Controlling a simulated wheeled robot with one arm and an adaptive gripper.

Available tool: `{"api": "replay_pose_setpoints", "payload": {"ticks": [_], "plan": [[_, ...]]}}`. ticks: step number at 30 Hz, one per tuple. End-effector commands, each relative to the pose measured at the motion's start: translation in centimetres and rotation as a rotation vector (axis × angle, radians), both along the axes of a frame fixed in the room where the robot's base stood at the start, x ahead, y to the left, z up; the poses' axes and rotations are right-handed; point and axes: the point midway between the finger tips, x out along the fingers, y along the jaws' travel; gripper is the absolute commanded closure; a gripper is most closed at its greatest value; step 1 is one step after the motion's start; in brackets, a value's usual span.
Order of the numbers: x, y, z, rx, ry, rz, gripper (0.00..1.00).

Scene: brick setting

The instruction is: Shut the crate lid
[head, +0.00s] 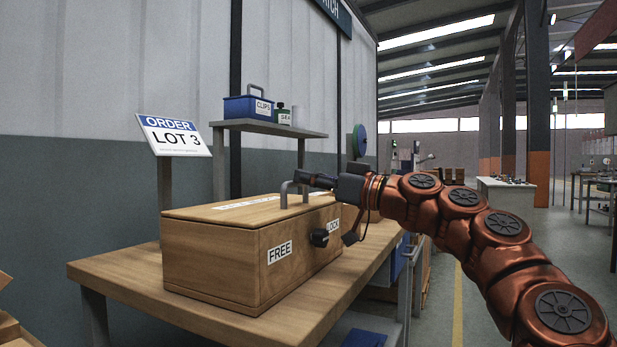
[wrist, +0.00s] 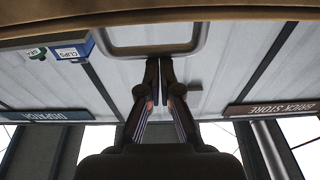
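The wooden crate (head: 210,262) stands on the workbench, with a FREE label on its front. Its lid (head: 236,209) lies flat on top, with no clear gap along the visible edge. A grey handle (head: 284,192) rises from the lid; it also shows in the wrist view (wrist: 112,48). My gripper (head: 303,177) is at the handle's top, reaching in from the right. In the wrist view, its fingers (wrist: 165,64) are together, with their tips at the handle bar. I cannot tell whether they touch it. A dark knob (head: 319,238) sits beside the LOCK label.
The workbench (head: 115,268) has bare wood left of the crate. An ORDER LOT 3 sign (head: 174,136) stands at the back left. Open floor lies right.

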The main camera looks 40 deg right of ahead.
Motion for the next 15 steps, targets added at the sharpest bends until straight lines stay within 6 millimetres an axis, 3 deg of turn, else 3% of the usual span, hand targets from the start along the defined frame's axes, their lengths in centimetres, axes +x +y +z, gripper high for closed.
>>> {"api": "replay_pose_setpoints", "payload": {"ticks": [2, 12, 15], "plan": [[0.5, 0.3, -0.5, -0.008, 0.021, 0.011, 1.00], [-0.5, -0.4, 3.9, 0.001, -0.003, -0.003, 1.00], [-1.7, -0.9, 2.6, 0.002, -0.006, -0.007, 1.00]]}}
